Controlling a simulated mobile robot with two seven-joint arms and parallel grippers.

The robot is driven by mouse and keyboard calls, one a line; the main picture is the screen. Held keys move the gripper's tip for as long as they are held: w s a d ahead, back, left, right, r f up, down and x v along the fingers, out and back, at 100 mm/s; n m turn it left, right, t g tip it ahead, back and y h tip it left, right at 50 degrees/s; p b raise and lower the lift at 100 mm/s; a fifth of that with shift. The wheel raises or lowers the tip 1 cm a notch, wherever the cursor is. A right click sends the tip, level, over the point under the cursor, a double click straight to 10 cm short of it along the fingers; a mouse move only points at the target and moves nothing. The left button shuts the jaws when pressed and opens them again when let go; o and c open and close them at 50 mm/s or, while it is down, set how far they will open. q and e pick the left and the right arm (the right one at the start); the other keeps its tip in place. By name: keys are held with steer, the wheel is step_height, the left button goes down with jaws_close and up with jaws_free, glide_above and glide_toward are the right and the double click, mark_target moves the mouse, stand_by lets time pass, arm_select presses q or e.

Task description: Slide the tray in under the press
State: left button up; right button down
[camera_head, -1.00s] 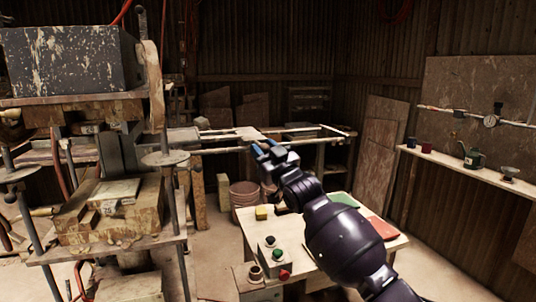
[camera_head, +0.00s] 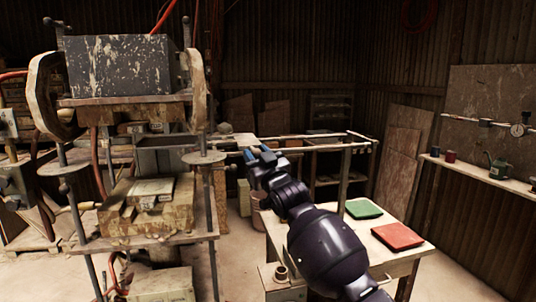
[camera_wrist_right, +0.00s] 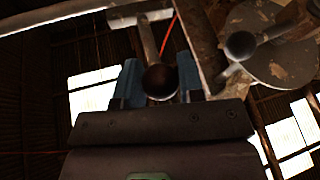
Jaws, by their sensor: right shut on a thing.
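The press (camera_head: 118,66) stands at left, with a dark scuffed block above and a worn lower block (camera_head: 150,212) between its posts. A flat pale piece that looks like the tray (camera_head: 232,139) lies level beside the press, at its right; its edges are hard to make out. My right gripper (camera_head: 254,154) is at the near side of this piece, right of the press post. In the wrist view its blue fingers are shut on a dark round knob (camera_wrist_right: 161,82) at the end of a rod. My left gripper is not in view.
A metal rail frame (camera_head: 310,142) runs behind my right gripper. A low table with a green pad (camera_head: 363,208) and a red pad (camera_head: 397,237) stands at right. A disc on the press post (camera_head: 204,158) is close left of the gripper. A wall shelf (camera_head: 470,170) is far right.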

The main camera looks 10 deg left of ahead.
steer(key=shift+s+a, duration=0.35)
steer(key=shift+a, duration=0.5)
steer(key=c, duration=0.8)
jaws_free()
steer(key=shift+o, duration=0.2)
steer(key=shift+s+f, duration=0.1)
